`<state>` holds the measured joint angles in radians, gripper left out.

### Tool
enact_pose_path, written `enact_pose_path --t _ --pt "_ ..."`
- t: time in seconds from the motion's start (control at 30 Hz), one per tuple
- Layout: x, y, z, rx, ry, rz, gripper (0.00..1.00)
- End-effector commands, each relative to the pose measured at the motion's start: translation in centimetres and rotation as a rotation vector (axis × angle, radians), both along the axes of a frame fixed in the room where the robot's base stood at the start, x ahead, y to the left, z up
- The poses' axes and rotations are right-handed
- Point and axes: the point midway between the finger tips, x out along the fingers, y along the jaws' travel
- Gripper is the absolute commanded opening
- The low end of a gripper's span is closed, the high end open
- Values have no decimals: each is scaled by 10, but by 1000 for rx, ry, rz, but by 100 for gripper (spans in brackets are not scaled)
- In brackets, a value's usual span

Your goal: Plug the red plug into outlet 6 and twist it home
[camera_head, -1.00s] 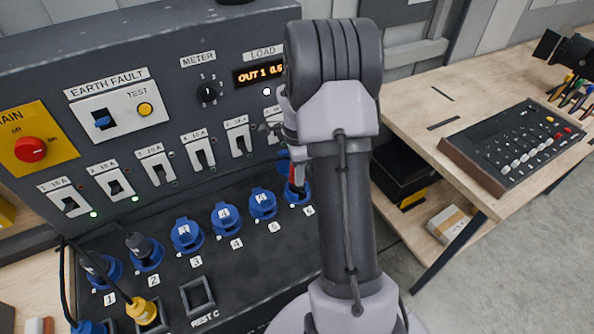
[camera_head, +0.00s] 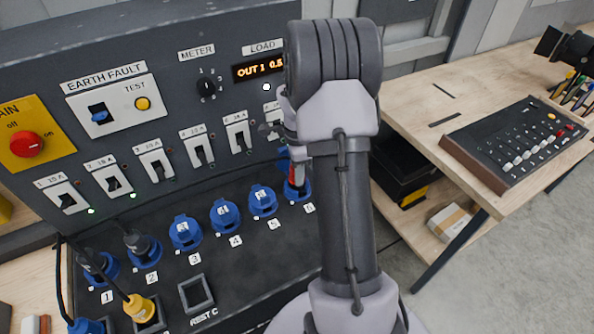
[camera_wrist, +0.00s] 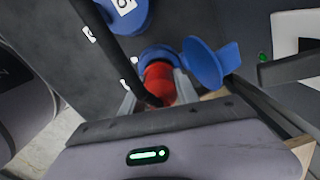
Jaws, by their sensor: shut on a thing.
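The red plug (camera_wrist: 158,78) sits between the two fingers of my gripper (camera_wrist: 157,90) in the wrist view. Its front is at the mouth of a blue outlet (camera_wrist: 155,53), whose hinged lid (camera_wrist: 208,62) stands open to the right. How deep the plug sits and how far it is turned cannot be told. In the head view, a bit of the red plug (camera_head: 295,173) shows at outlet 6 (camera_head: 298,190), the rightmost of the row. My arm hides the right side there and most of the gripper. A dark cable crosses in front of the plug in the wrist view.
Outlets 3 (camera_head: 186,232), 4 (camera_head: 225,215) and 5 (camera_head: 263,201) have closed blue lids. Dark plugs fill outlets 1 and 2. A yellow plug (camera_head: 141,308) rests in a holder beside the empty REST C (camera_head: 197,294). A green light (camera_wrist: 262,57) glows near a switch.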

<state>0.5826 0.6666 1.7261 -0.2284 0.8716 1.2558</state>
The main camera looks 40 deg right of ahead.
Motion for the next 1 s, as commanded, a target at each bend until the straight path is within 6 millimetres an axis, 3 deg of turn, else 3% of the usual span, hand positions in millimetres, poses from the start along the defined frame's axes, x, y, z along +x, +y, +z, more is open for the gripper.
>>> enact_pose_path --t 1.0 --pt "0 0 -16 0 0 0 0"
